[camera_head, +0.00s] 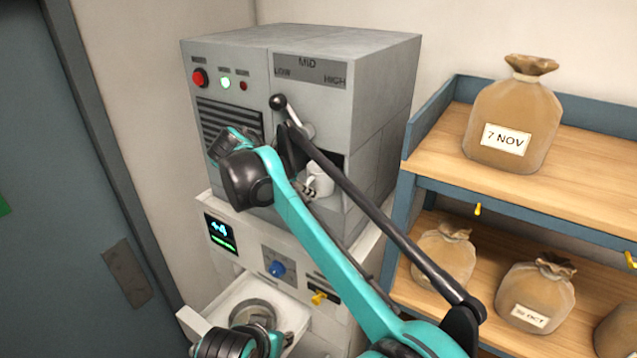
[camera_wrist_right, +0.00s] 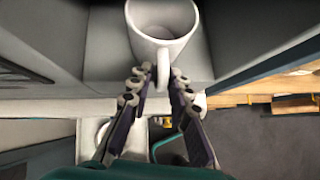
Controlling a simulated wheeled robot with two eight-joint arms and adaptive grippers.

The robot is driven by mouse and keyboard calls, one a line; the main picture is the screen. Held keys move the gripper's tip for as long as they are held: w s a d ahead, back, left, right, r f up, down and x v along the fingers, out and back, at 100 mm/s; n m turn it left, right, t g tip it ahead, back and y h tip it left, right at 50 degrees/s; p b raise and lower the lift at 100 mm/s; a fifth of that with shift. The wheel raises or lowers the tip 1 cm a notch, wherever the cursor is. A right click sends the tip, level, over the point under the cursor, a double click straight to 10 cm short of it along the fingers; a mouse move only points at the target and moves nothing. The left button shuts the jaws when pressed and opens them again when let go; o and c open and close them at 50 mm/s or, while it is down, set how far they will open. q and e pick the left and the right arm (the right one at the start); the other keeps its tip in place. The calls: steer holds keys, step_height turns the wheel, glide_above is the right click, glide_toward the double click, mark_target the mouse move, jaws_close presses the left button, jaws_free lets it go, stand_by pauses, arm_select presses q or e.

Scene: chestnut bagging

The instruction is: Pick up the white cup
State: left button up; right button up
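The white cup (camera_head: 321,180) stands upright in the recess of the grey machine. In the right wrist view the white cup (camera_wrist_right: 160,45) is empty, with its handle pointing toward my fingers. My right gripper (camera_wrist_right: 161,77) is open, with its fingertips spread either side of the handle's end. In the head view my right gripper (camera_head: 309,190) is partly hidden behind my own arm, just in front of the cup. My left gripper (camera_head: 284,342) is low at the bottom edge, by the open drawer; its fingers are too small to read.
The grey machine (camera_head: 390,95) has a lever (camera_head: 290,112) above the recess. A white drawer (camera_head: 205,322) stands open below, holding a round metal dish (camera_head: 250,308). A shelf (camera_head: 425,170) at right bears several brown sacks, one labelled 7 NOV (camera_head: 515,110).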

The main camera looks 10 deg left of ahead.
mark_target(309, 180)
jaws_close()
steer(key=shift+r, duration=0.2)
steer(key=shift+r, duration=1.5)
steer(key=s+a+b, duration=0.1)
steer(key=s+a, duration=0.3)
steer(key=s, duration=0.3)
steer(key=s+a+b, duration=0.2)
steer(key=s+a, duration=0.3)
steer(key=s, duration=0.3)
steer(key=shift+s, duration=0.2)
steer(key=shift+a, duration=0.1)
